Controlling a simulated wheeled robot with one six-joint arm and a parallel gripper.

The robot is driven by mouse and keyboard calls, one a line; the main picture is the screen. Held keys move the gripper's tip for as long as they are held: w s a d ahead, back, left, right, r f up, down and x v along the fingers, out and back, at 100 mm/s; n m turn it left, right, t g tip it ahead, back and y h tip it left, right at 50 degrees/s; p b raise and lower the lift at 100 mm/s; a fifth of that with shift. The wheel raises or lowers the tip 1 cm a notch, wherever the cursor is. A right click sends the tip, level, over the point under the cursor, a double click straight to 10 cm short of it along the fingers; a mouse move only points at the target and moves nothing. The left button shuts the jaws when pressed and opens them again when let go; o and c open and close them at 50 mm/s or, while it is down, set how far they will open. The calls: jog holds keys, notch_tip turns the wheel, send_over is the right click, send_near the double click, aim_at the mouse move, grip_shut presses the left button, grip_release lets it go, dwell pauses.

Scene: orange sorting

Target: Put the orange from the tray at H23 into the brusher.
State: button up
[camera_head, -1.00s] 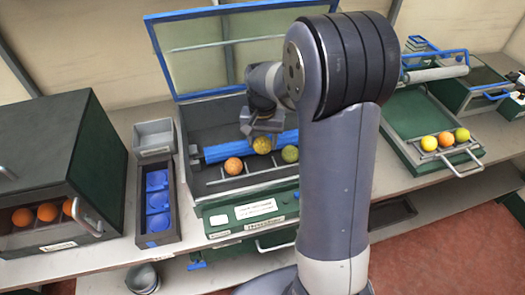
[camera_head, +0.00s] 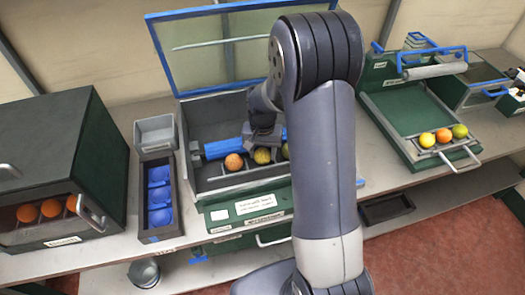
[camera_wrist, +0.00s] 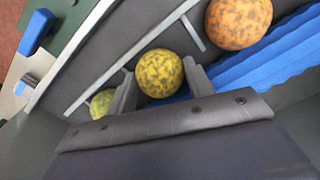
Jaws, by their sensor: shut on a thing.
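The open case with the blue roller (camera_head: 222,149), which looks like the brusher, has its lid (camera_head: 215,45) raised. My gripper (camera_head: 262,148) is down inside it, shut on a mottled yellow orange (camera_head: 262,156). In the wrist view the yellow orange (camera_wrist: 160,73) sits between the two fingers (camera_wrist: 160,85), in front of the roller (camera_wrist: 268,62). A mottled orange one (camera_head: 233,162) lies to its left and a greenish one (camera_head: 285,151), partly hidden by my arm, to its right. Whether the held one touches the case floor is unclear. I cannot read H23 anywhere.
A green tray unit (camera_head: 405,108) with several fruits at its front stands right. Left are a dark cabinet (camera_head: 50,140) with oranges, a narrow holder with blue cups (camera_head: 158,196) and an empty grey bin (camera_head: 155,133). The raised lid stands behind my gripper.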

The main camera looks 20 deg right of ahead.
aim_at(262, 151)
jog(key=o, duration=1)
jog(key=shift+r+b, duration=0.35)
jog(key=shift+r, duration=3.55)
